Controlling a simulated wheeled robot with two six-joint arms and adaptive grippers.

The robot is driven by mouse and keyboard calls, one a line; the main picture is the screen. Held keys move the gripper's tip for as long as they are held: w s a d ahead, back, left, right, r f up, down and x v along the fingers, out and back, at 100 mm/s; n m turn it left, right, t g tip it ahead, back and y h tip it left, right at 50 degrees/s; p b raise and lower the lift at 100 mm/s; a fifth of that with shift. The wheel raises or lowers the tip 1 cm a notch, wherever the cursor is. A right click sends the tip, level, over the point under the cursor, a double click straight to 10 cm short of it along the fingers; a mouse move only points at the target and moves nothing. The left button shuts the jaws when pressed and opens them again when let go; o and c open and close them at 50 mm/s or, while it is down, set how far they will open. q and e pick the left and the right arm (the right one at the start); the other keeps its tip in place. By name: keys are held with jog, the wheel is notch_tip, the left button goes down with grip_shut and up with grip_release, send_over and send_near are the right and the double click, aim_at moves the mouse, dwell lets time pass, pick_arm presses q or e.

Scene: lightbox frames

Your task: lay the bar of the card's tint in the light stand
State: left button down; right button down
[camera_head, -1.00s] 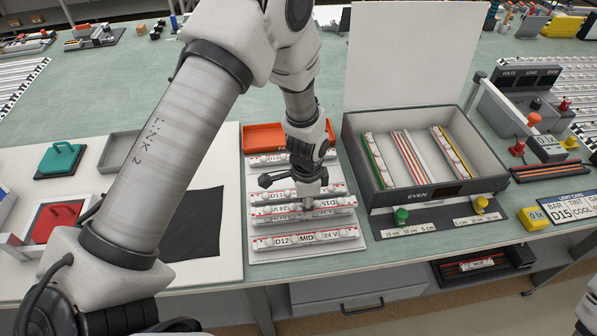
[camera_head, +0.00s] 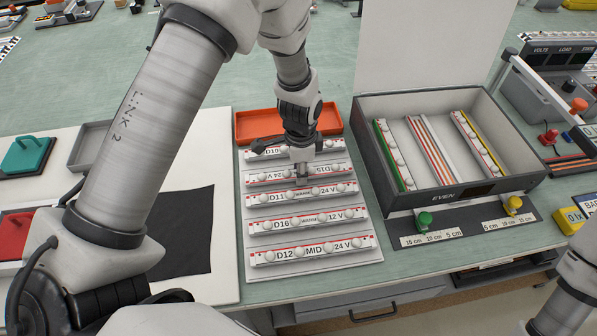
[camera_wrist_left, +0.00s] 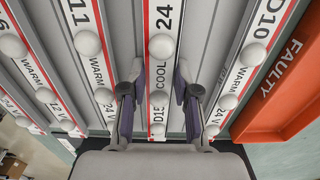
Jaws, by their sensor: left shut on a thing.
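My left gripper (camera_head: 301,180) is shut on the D15 bar (camera_head: 265,179), a white bar with a red edge and round bulbs. In the left wrist view my fingers (camera_wrist_left: 158,95) flank the D15 bar (camera_wrist_left: 160,75), marked COOL and 24. It lies in line between the D10 bar (camera_head: 322,146) and the D11 bar (camera_head: 330,191); I cannot tell if it is slightly raised. The card (camera_head: 590,202) is cut off at the right edge. A grey box marked EVEN (camera_head: 372,150) holds a green-edged bar (camera_head: 393,157), a red-striped strip (camera_head: 432,150) and a yellow-edged bar (camera_head: 478,143).
The D16 bar (camera_head: 340,216) and D12 bar (camera_head: 300,252) lie nearer on the white rack (camera_head: 262,272). An orange tray (camera_head: 245,124), marked FAULTY in the wrist view, stands behind. Green (camera_head: 424,220) and yellow (camera_head: 513,204) knobs front the box.

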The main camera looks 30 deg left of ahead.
pick_arm(q)
jog(key=c, duration=0.9)
grip_release()
jog(key=shift+o, duration=0.2)
